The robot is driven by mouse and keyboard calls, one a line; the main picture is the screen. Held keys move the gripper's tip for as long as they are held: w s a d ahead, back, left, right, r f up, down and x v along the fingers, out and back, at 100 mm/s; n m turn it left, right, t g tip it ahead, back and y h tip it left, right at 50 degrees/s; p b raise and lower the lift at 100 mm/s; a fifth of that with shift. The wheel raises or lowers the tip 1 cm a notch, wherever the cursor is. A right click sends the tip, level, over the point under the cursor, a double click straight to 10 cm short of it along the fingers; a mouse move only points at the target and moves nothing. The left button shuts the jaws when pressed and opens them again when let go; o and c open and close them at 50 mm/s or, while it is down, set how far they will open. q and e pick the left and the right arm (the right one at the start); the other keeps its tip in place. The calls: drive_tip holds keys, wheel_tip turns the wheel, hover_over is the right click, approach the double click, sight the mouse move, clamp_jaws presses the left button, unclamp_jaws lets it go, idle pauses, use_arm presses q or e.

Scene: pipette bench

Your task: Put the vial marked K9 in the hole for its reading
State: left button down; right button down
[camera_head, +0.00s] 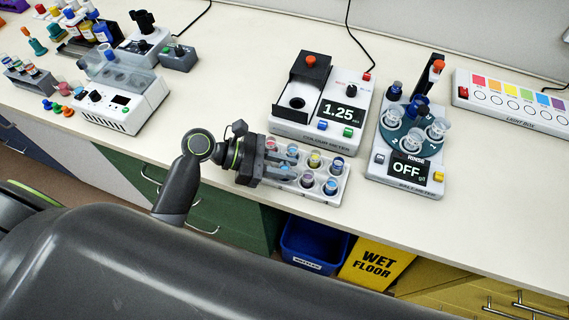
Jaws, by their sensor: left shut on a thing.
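A white vial rack (338,194) stands at the bench's front edge with several capped or filled vials in it, in red, yellow, blue and purple tones. Their marks are too small to read, so I cannot tell which is K9. My left gripper (286,166) reaches over the rack's left part from the left and is shut on a vial (285,173), mostly hidden by the fingers. I cannot tell whether this vial is lifted clear of the rack. The colour meter (290,130) just behind the rack reads 1.25, with its dark well open. My right gripper is not in view.
A light box (515,104) with coloured squares lies at the far right. A white instrument (118,106) and bottles stand at the left. The bench front between instrument and rack is clear.

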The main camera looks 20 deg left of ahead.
use_arm(q)
drive_tip(key=shift+f, duration=0.15)
drive_tip(key=c, duration=1.3)
unclamp_jaws()
drive_tip(key=shift+f, duration=0.1)
drive_tip(key=shift+o, duration=0.2)
drive_tip(key=shift+a+r, duration=0.15)
drive_tip(key=shift+r, duration=0.2)
drive_tip(key=b+v, duration=0.1)
drive_tip(key=v, duration=0.8)
drive_tip(key=shift+s+a, duration=0.2)
drive_tip(key=shift+a, duration=0.15)
drive_tip(key=shift+b+v, duration=0.35)
drive_tip(key=shift+v, duration=0.65)
drive_tip(key=shift+r, duration=0.1)
